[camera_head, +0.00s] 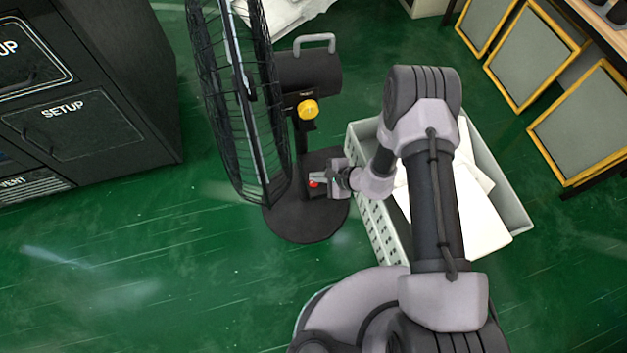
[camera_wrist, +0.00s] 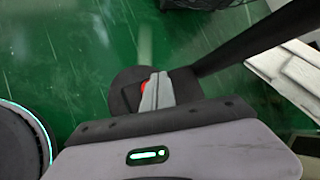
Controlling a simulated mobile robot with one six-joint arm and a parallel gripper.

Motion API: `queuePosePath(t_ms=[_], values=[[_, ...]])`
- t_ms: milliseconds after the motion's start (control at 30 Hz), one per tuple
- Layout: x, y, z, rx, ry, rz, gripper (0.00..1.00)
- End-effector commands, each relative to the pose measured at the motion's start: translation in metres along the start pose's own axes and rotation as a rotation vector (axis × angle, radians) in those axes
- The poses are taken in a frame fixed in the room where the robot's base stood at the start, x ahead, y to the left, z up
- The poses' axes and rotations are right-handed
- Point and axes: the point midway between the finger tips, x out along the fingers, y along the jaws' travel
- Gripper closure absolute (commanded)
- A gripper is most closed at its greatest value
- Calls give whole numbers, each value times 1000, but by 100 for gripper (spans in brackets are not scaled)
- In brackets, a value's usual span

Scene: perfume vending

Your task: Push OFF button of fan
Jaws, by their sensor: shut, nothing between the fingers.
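The black fan (camera_head: 240,100) stands on the green floor left of my arm, with a round base (camera_head: 300,225), a yellow knob (camera_head: 308,109) and a grey top handle. A red button (camera_head: 314,183) sits on the control box at the foot of its pole. My gripper (camera_head: 316,177) is shut and empty, with its tips over or at the red button. In the wrist view the shut fingers (camera_wrist: 157,90) cover part of the red button (camera_wrist: 146,86). I cannot tell whether the tips touch it. Any other button is hidden, and no lettering is readable.
A light grey crate (camera_head: 378,222) with white sheets stands right of the fan, under my arm. A black cabinet marked SETUP (camera_head: 100,130) is at the left. Yellow-framed panels (camera_head: 580,122) stand at the right. The green floor (camera_head: 150,260) at the front left is clear.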

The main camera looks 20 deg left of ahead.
Motion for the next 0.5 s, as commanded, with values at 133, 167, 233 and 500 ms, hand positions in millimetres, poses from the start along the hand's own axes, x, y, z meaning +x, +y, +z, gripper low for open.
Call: queuePosePath(t_ms=[133,167,233,500], values=[[-13,-10,10,0,0,0,100],[-15,-11,11,0,0,0,100],[-20,-14,15,0,0,0,100],[-29,-21,21,0,0,0,100]])
